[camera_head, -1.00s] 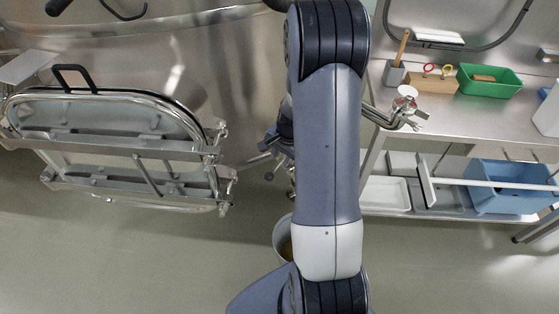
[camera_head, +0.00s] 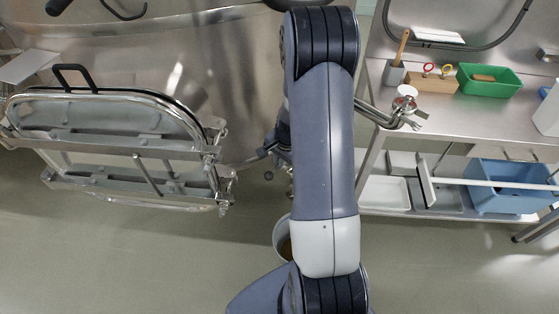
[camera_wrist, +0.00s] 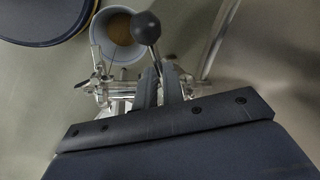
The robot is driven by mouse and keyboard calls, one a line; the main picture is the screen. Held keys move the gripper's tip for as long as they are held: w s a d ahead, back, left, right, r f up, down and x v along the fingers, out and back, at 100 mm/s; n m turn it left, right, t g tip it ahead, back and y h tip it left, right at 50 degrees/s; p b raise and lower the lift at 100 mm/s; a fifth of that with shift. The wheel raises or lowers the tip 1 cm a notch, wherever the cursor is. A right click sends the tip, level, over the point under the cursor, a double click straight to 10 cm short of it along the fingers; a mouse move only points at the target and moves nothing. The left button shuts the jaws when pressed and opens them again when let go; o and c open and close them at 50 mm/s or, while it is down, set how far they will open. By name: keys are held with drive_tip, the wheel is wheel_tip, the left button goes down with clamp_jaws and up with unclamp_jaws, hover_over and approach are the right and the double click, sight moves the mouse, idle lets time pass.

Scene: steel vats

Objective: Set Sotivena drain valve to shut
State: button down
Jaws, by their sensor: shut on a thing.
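A valve lever with a black ball knob (camera_wrist: 146,27) shows in the wrist view, its bright shaft running down between my fingers. My gripper (camera_wrist: 160,78) is shut on this lever below the knob. The chrome drain valve body (camera_wrist: 108,88) with its fittings lies just left of the fingers and is partly hidden by them. In the head view my arm covers most of the valve and the fingers. No name label is readable, and the lever's exact setting cannot be told.
A bucket (camera_wrist: 97,32) with brown contents stands below the valve; it also shows in the head view (camera_head: 281,240). A steel vat (camera_head: 240,75) with an oval hatch (camera_head: 105,120) is left. A steel bench (camera_head: 470,120) with a green bin (camera_head: 488,82) is right. Front floor is open.

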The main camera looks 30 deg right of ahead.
idle(0.5)
drive_tip(key=shift+w+a+m+h+p, duration=0.25)
drive_tip(key=shift+w+m+p, duration=0.3)
drive_tip(key=shift+w+m, duration=0.45)
drive_tip(key=shift+w+a+m+h+p, duration=0.2)
drive_tip(key=shift+w+m+p, duration=0.35)
drive_tip(key=shift+m, duration=0.75)
drive_tip(key=c, duration=1.5)
unclamp_jaws()
drive_tip(key=shift+r, duration=0.15)
drive_tip(key=r, duration=0.3)
drive_tip(key=s+r, duration=0.1)
drive_tip(key=r, duration=0.3)
drive_tip(key=s+r, duration=0.1)
drive_tip(key=r, duration=0.2)
drive_tip(key=shift+r+b, duration=0.2)
drive_tip(key=shift+b, duration=0.15)
